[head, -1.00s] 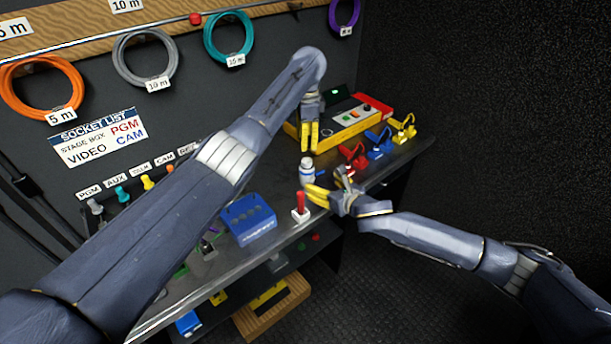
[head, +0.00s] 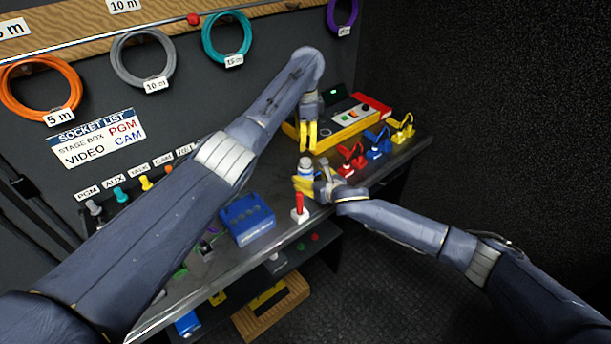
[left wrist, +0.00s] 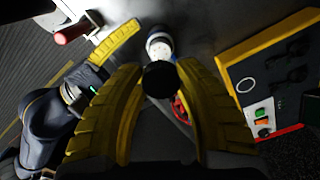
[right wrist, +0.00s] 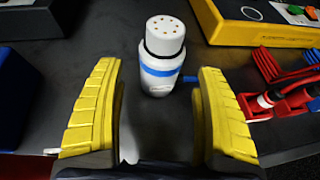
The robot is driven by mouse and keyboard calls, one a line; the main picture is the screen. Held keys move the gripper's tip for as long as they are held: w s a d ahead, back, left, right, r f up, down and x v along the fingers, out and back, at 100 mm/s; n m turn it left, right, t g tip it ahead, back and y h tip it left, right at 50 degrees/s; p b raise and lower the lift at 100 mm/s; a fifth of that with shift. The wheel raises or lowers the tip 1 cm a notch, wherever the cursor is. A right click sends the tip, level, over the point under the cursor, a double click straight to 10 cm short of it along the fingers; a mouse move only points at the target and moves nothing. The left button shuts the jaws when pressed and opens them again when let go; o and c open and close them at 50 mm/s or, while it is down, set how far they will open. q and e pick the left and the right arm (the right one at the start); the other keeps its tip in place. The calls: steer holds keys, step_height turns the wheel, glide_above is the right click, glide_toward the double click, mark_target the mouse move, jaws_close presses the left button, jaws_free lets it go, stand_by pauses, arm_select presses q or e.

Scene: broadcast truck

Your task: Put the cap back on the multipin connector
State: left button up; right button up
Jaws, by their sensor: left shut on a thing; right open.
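The multipin connector (head: 306,168) stands upright on the bench, a white cylinder with a blue band. In the right wrist view the connector (right wrist: 162,62) shows pins on its uncovered top. My left gripper (head: 308,136) is above the connector, pointing down. In the left wrist view a round black cap (left wrist: 159,79) is between its fingers, apart from the connector as far as I can tell. My right gripper (right wrist: 160,100) is open and low beside the connector, its fingers pointing towards it with the connector just beyond the gap.
A yellow box with buttons (head: 340,122) stands behind. Red (head: 351,158), blue (head: 378,145) and yellow (head: 402,128) connectors sit along the right edge. A blue box (head: 247,217) and a red-handled piece (head: 299,206) are in front to the left.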

mark_target(305, 160)
steer(key=shift+x, duration=1.85)
steer(key=shift+c, duration=0.3)
jaws_close()
arm_select(q)
steer(key=shift+f, duration=2.55)
